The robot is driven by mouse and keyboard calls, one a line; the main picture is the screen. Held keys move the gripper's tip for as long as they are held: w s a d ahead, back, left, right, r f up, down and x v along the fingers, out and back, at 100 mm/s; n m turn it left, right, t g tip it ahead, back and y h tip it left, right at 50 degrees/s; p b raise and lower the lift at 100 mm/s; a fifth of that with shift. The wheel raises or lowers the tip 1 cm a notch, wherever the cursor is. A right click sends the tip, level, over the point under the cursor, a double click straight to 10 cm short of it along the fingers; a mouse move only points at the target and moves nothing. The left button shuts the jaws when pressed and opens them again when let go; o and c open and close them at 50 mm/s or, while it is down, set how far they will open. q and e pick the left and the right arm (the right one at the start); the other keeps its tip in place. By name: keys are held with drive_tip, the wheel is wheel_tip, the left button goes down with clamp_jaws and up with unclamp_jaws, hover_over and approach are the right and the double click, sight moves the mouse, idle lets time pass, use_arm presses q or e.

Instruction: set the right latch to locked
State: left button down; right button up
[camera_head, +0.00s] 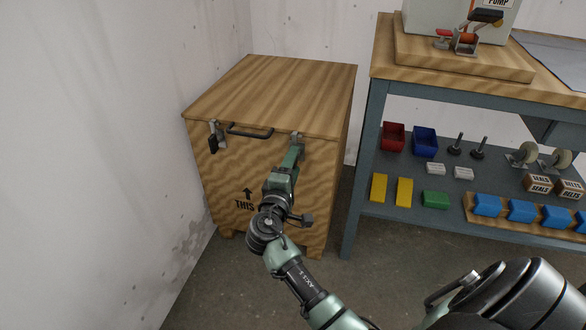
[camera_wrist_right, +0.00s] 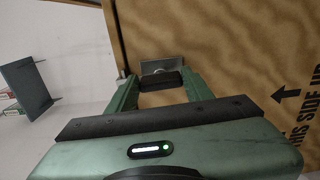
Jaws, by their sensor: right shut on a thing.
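The wooden crate (camera_head: 235,90) stands in the corner, its lid down. The right latch (camera_head: 297,136) is at the top right of its front face, mostly hidden behind my right gripper (camera_head: 294,152). In the right wrist view, my right gripper (camera_wrist_right: 160,88) is shut on the latch's dark handle (camera_wrist_right: 160,81), below its metal plate (camera_wrist_right: 162,63). Whether the latch is locked cannot be told. The left latch (camera_head: 214,138) hangs at the front's left, with a dark lower end. My left gripper is not in view.
A dark handle (camera_head: 250,131) sits between the latches at the lid's front edge. A blue-grey workbench (camera_head: 362,170) stands close on the right, with bins and parts on its shelf. A wall is close on the left.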

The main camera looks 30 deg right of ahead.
drive_tip(key=shift+f+m, duration=0.15)
drive_tip(key=shift+m, duration=0.15)
idle(0.4)
drive_tip(key=o, duration=1.4)
drive_tip(key=shift+s+a, duration=0.1)
drive_tip(key=p+v, duration=0.1)
drive_tip(key=v, duration=0.6)
drive_tip(key=shift+s+a, duration=0.2)
drive_tip(key=shift+s, duration=0.05)
drive_tip(key=shift+w+a, duration=0.1)
